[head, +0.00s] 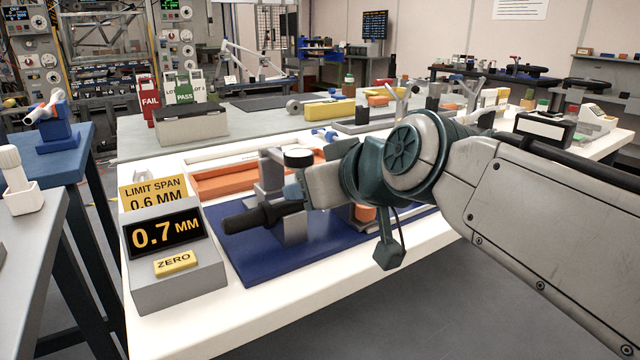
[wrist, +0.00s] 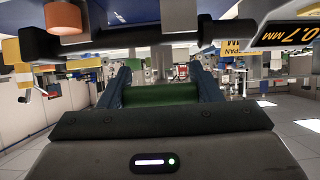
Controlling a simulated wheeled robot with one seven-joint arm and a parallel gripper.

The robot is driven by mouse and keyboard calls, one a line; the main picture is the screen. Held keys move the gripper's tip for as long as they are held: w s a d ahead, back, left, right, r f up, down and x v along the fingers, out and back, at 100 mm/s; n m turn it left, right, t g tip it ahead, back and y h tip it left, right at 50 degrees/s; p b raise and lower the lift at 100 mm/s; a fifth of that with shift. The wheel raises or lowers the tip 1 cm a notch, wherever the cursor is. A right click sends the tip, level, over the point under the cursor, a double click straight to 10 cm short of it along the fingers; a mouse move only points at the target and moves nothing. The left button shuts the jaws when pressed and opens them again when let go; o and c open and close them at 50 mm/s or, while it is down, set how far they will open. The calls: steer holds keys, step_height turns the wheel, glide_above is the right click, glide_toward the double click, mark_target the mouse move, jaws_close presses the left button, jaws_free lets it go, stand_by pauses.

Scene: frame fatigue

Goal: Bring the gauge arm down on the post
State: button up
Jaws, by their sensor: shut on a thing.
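My gripper (head: 296,192) reaches in from the right, over the blue base (head: 262,262). In the wrist view its two blue-grey fingers (wrist: 162,88) are shut on a green bar (wrist: 160,95). I cannot tell how the bar joins the gauge arm. A black bar with thick ends (head: 246,218) lies across, close to the fingers, and spans the top of the wrist view (wrist: 130,42). My wrist hides its right part.
The readout box (head: 176,260) at the left front shows 0.7 MM, with a ZERO button and a yellow LIMIT SPAN 0.6 MM card (head: 155,195). An orange tray (head: 228,180) lies behind the base. An orange cylinder (wrist: 66,17) stands near the bar's left end in the wrist view.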

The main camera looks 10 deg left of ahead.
steer(key=shift+f, duration=0.2)
steer(key=o, duration=1.4)
steer(key=shift+a, duration=0.15)
steer(key=shift+w+r, duration=0.1)
steer(key=shift+r, duration=0.1)
